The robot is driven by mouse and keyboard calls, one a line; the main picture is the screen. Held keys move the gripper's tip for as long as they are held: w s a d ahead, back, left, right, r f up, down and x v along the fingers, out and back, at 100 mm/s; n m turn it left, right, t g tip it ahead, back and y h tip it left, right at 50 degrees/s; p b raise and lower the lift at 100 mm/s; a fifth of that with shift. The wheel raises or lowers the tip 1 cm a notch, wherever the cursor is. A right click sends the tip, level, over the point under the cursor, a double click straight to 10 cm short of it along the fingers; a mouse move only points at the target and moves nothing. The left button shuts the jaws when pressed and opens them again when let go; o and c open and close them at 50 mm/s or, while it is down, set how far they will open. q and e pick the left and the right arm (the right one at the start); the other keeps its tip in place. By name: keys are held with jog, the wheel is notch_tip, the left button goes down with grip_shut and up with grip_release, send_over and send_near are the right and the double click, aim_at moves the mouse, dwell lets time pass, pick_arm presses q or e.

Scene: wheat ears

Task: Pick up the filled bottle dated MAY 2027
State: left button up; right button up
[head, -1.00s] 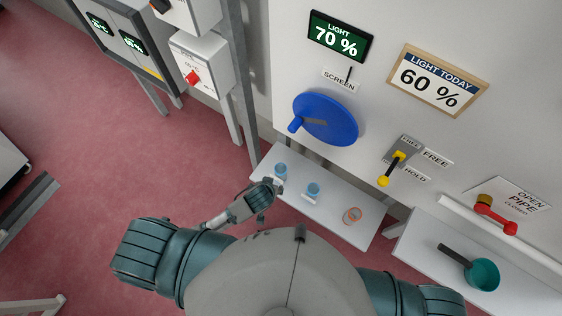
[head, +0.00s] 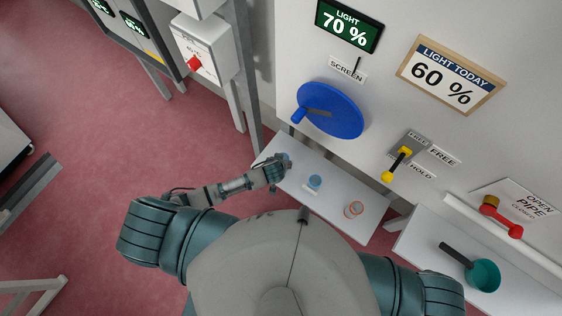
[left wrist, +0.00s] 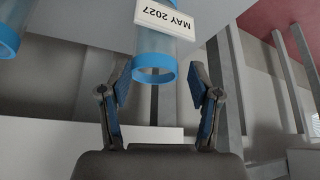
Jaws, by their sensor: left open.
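A clear bottle (left wrist: 158,45) with a blue ring and a white label reading MAY 2027 (left wrist: 164,17) shows in the left wrist view, with its lettering upside down. My left gripper (left wrist: 160,85) is open, its fingers on either side of the bottle's blue-ringed end, with no clear contact. In the head view my left gripper (head: 277,168) is at the left end of the white shelf (head: 333,208) and partly hides a blue bottle (head: 286,157) there. I cannot tell its fill level. My right gripper is out of view.
A second blue bottle (head: 315,181) and an orange-ringed one (head: 354,209) stand farther right on the shelf. Another blue-ringed bottle (left wrist: 8,38) is at the left of the wrist view. A blue wheel (head: 335,112) and a yellow-handled lever (head: 398,163) are on the wall behind.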

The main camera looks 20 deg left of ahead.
pick_arm(q)
jog(key=x, duration=0.2)
jog(key=d+x, duration=0.1)
jog(key=x, duration=0.1)
jog(key=shift+f+b, duration=0.3)
jog(key=shift+f, duration=0.05)
jog(key=shift+w+f, duration=0.15)
jog(key=shift+f, duration=0.1)
jog(key=shift+a, duration=0.3)
jog(key=shift+c, duration=1)
jog(key=c, duration=0.4)
grip_shut()
jog(key=shift+d, duration=0.15)
